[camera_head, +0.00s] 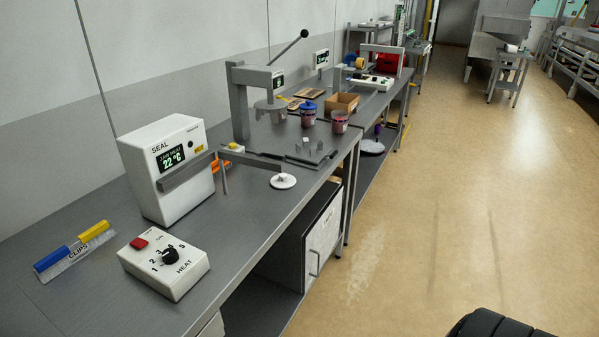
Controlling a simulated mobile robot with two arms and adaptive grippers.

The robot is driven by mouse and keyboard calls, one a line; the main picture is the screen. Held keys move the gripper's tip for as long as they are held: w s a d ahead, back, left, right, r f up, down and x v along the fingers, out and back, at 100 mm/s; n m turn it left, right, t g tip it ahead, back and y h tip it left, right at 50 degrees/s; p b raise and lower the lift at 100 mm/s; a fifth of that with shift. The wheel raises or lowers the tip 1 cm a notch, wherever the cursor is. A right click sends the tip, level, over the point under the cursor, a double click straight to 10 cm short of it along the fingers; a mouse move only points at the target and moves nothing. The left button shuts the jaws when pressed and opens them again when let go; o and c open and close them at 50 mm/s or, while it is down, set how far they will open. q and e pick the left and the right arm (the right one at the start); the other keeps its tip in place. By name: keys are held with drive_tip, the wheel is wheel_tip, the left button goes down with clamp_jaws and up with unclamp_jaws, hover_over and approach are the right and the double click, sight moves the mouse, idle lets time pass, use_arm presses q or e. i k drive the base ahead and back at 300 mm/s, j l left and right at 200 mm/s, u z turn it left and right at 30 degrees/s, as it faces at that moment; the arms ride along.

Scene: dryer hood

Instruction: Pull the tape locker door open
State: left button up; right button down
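A locker stands on the lower shelf under the bench, with a white front door (325,234) facing the aisle and a dark side panel. I take it for the tape locker; its label is too small to read. The door looks shut. A grey bar handle (317,264) sits low on the door's near side.
A grey bench (255,238) runs along the left wall, carrying a white SEAL unit (178,192), a HEAT control box (162,268) and a press stand (239,105). The beige floor (430,210) beside the locker is clear. A small table (507,70) stands far right.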

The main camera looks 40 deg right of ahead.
sight(320, 238)
drive_tip(key=z, duration=1.4)
